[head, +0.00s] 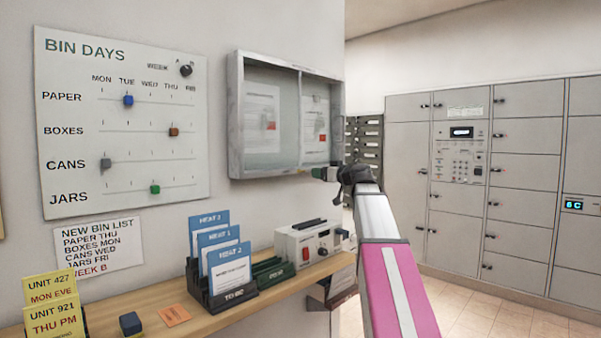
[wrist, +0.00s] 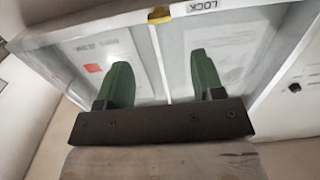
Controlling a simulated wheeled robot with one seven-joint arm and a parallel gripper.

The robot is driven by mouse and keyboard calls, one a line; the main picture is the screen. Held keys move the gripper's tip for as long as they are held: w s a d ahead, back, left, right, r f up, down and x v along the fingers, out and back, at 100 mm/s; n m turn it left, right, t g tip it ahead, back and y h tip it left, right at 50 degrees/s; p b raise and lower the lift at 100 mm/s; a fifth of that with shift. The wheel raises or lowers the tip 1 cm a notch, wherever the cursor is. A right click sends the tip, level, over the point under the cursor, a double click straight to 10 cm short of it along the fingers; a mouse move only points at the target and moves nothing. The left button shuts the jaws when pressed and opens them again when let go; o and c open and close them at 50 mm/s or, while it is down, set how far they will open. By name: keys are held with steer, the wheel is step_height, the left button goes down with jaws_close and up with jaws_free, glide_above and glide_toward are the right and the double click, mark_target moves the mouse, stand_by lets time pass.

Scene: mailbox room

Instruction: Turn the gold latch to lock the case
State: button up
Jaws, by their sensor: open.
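The case (head: 236,120) is a grey-framed glass wall cabinet with papers inside, on the wall right of the bin days board. The gold latch (wrist: 159,14) shows at the top of the wrist view, on the case's frame beside a LOCK label (wrist: 203,5). In the head view my gripper (head: 322,173) is at the case's lower right edge, partly hidden by my arm.
Below the case a wooden shelf (head: 180,303) carries a card holder (head: 222,295), a white box with a red switch (head: 308,243), and a dark blue block (head: 130,324). A bin days board (head: 125,120) hangs left. Grey lockers (head: 525,140) stand right, with open floor before them.

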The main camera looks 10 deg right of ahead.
mark_target(303, 170)
steer(key=x, duration=1)
steer(key=shift+s, duration=0.1)
steer(key=c, duration=0.9)
